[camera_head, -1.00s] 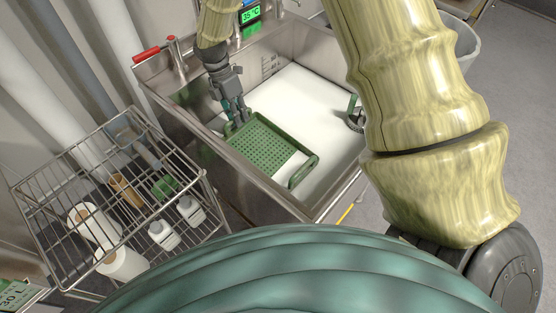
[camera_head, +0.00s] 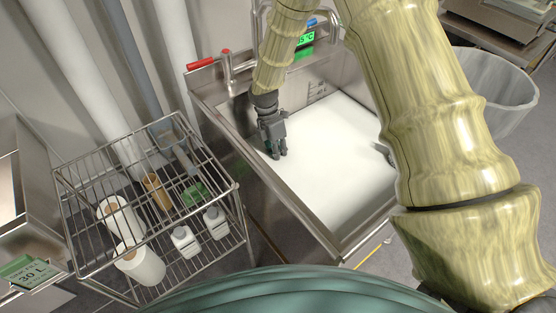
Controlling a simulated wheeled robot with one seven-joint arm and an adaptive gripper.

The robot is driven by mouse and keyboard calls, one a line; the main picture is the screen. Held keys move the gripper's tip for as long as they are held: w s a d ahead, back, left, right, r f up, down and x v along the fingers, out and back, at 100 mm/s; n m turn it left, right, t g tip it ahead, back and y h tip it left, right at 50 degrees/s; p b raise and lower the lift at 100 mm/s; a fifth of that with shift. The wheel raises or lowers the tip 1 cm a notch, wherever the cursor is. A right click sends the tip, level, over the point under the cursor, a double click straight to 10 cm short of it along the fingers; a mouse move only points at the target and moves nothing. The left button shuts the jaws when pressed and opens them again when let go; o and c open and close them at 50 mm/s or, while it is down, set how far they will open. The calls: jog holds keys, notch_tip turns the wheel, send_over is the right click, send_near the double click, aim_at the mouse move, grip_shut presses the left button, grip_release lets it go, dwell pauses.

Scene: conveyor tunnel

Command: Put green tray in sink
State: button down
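The sink (camera_head: 222,112) is a steel basin filled with an even white surface (camera_head: 325,165); I cannot tell whether this is liquid or foam. The green tray does not show in the current view, and nothing green lies on the white surface. My gripper (camera_head: 277,155) points down over the left part of the sink, its fingertips at or just above the white. No tray shows in it. Its fingers look close together, too small to tell open from shut. My arm hides the sink's right edge.
A wire rack (camera_head: 150,215) with paper rolls (camera_head: 140,264), white bottles (camera_head: 215,222) and a small green item (camera_head: 194,193) stands left of the sink. A red-handled tap (camera_head: 226,68) and a temperature display (camera_head: 306,38) are at the back. A grey bin (camera_head: 495,85) stands right.

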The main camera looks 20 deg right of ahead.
notch_tip(320, 180, down, 2)
jog(key=shift+f, duration=0.15)
jog(key=c, duration=1.5)
grip_release()
jog(key=v, duration=1.2)
